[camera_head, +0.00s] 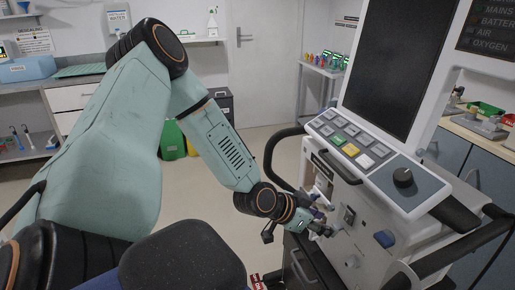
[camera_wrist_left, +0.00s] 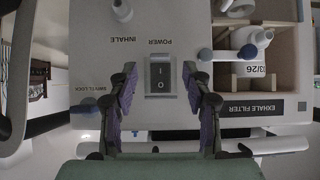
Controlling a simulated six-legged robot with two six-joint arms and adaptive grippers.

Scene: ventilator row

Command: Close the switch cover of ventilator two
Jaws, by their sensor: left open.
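The ventilator (camera_head: 385,110) stands at the right of the head view, with its front panel facing my left arm. Its power switch (camera_wrist_left: 160,77), a dark rocker in a grey frame marked I and O, shows in the middle of the wrist view under upside-down POWER lettering. The switch also shows in the head view (camera_head: 348,217). My left gripper (camera_head: 318,222) is open and empty at the panel. In the wrist view its purple-padded fingers (camera_wrist_left: 159,82) stand on either side of the switch, contact unclear. My right gripper is not visible.
A blue knob (camera_head: 384,239) sits on the panel in the head view. A black handle rail (camera_head: 275,155) curves beside the machine. Open floor (camera_head: 268,145) lies behind my arm.

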